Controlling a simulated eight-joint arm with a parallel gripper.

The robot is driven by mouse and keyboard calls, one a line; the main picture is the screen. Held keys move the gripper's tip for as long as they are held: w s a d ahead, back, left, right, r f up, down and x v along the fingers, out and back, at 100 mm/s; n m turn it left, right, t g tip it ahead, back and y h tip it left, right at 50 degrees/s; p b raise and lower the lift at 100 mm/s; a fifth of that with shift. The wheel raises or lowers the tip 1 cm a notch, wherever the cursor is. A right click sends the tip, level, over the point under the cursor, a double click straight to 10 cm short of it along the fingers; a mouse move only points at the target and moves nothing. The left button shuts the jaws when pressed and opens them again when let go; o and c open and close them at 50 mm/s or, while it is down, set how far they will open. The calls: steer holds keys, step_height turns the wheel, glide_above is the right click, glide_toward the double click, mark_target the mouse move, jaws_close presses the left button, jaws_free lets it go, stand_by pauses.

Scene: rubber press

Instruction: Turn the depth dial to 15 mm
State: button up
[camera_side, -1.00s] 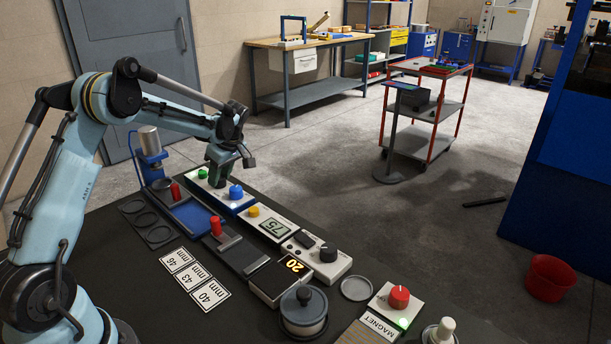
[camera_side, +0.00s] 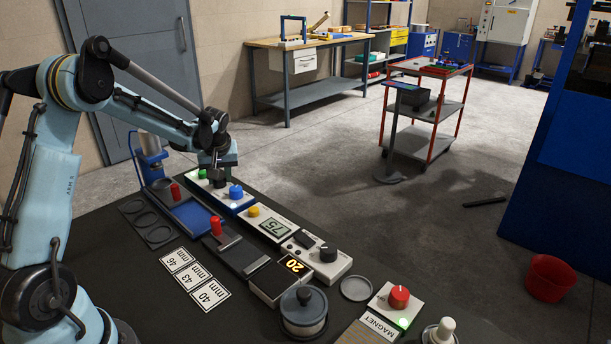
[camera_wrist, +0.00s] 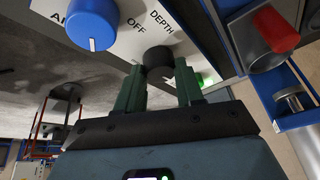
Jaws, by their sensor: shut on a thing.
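The depth dial is a black round knob on the white-topped panel marked DEPTH; it shows in the wrist view (camera_wrist: 158,58) and, partly covered, in the side view (camera_side: 217,181). My gripper (camera_wrist: 158,70) has its two green fingers on either side of the dial, shut on it. In the side view my gripper (camera_side: 216,171) points down at the panel from above. The dial's pointer and scale marks cannot be read in either view.
A red-handled part (camera_side: 175,190) stands nearer. Open air lies above the panels.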

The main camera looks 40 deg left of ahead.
steer(key=m, duration=0.2)
steer(key=m+t+h, duration=0.1)
steer(key=m, duration=0.1)
steer(key=shift+s+m, duration=0.2)
steer(key=shift+m, duration=0.1)
steer(key=m+t+h, duration=0.1)
steer(key=m, duration=0.2)
steer(key=shift+a+m, duration=0.1)
steer(key=shift+m, duration=0.2)
steer(key=m+h, duration=0.1)
steer(key=m, duration=0.2)
steer(key=shift+a+m+t, duration=0.1)
steer(key=shift+m+t, duration=0.2)
steer(key=shift+t, duration=0.1)
steer(key=shift+m+h, duration=1)
steer(key=shift+m, duration=0.9)
steer(key=o, duration=1)
steer(key=shift+o, duration=0.2)
